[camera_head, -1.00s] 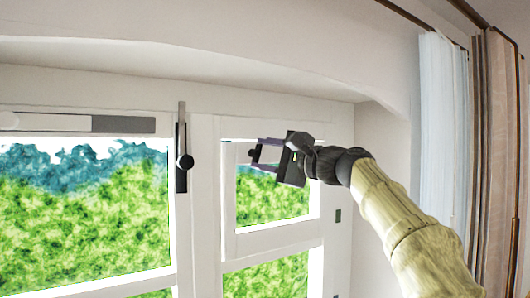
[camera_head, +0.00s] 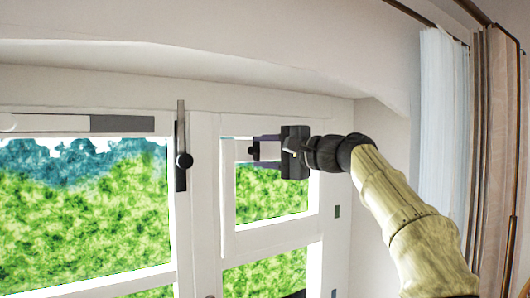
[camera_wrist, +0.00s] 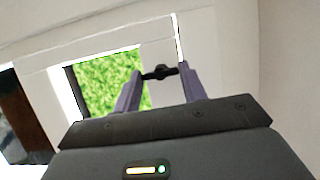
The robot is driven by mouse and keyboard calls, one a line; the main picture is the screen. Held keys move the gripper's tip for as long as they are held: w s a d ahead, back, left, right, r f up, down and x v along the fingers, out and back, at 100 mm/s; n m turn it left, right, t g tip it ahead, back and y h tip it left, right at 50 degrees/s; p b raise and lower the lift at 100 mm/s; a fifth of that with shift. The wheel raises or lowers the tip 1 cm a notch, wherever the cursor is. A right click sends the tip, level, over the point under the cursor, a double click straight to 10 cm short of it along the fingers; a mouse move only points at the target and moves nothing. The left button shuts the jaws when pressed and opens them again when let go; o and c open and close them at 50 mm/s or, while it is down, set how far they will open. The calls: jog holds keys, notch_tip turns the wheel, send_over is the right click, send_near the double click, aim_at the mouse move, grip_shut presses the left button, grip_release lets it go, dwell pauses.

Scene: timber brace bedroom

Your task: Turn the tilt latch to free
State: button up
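In the wrist view the latch (camera_wrist: 160,72) appears as a short black bar with a round middle, lying nearly crosswise between my fingertips. My gripper (camera_head: 259,149) comes from the right, its purple fingers pointing left at the latch. In the wrist view my gripper (camera_wrist: 161,72) is open, one finger at each side of the latch. I cannot tell whether either finger touches it.
A dark handle (camera_head: 182,160) with a raised grey lever stands on the post to the left. A grey and white bar (camera_head: 122,124) runs along the top of the large left window. Curtains (camera_head: 443,130) hang at the right. A sloping lintel (camera_head: 200,60) is above.

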jog(key=o, duration=0.4)
jog(key=shift+o, duration=0.2)
jog(key=b+v, duration=0.6)
jog(key=v, duration=1.1)
jog(key=shift+s+b, duration=0.15)
jog(key=shift+b, duration=0.2)
jog(key=shift+d, duration=0.1)
